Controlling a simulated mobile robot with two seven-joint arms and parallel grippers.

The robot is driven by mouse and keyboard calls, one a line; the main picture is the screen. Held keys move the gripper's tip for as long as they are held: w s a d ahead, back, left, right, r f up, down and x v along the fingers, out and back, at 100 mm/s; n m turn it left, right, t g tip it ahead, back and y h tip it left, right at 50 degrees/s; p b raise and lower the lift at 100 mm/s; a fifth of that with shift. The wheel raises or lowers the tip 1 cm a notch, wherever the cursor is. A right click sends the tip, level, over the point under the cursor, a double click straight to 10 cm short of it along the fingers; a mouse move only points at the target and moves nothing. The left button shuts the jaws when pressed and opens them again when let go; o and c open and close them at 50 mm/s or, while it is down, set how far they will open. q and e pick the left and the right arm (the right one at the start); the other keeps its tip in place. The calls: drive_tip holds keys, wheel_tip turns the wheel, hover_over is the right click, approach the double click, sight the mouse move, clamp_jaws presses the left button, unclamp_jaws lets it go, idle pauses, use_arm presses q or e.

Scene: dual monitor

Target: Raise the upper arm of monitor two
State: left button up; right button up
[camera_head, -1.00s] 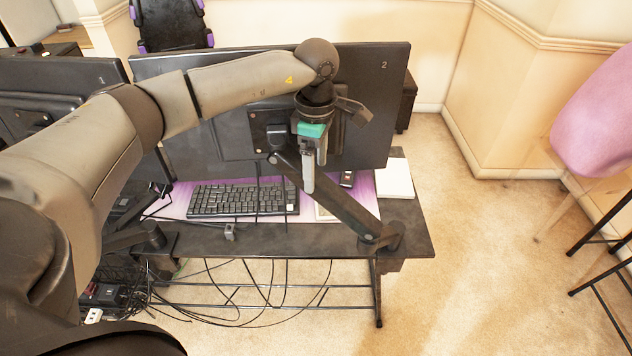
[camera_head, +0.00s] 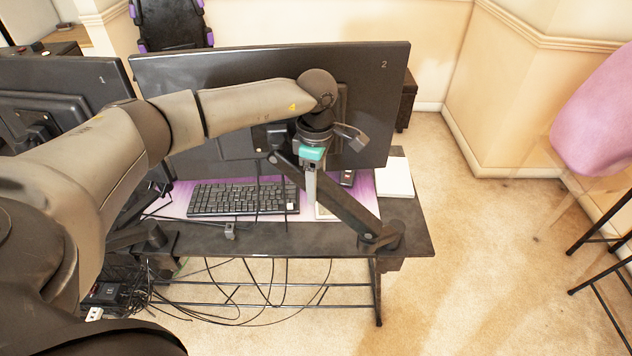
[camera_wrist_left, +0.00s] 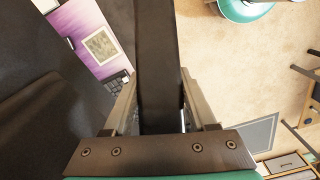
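Monitor two (camera_head: 370,100), a black screen seen from behind and marked 2, stands on the desk. Its dark arm has a lower link (camera_head: 345,208) rising leftward from a base (camera_head: 395,233) to a joint near the back of the screen; the upper arm is largely hidden behind my arm and gripper. My left gripper (camera_head: 311,187) points down in front of this arm, beneath my wrist. In the left wrist view a dark bar (camera_wrist_left: 156,45) lies between the two fingers of my left gripper (camera_wrist_left: 158,88); they look apart, and contact is unclear. My right gripper is not seen.
Monitor one (camera_head: 60,85) stands at the left. A keyboard (camera_head: 235,200) and a white pad (camera_head: 394,178) lie on the desk (camera_head: 300,238). Cables hang below. A pink stool (camera_head: 595,120) is at the right; the carpet between is clear.

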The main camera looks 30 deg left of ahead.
use_arm(q)
clamp_jaws()
drive_tip(key=shift+a+r, duration=0.1)
idle(0.5)
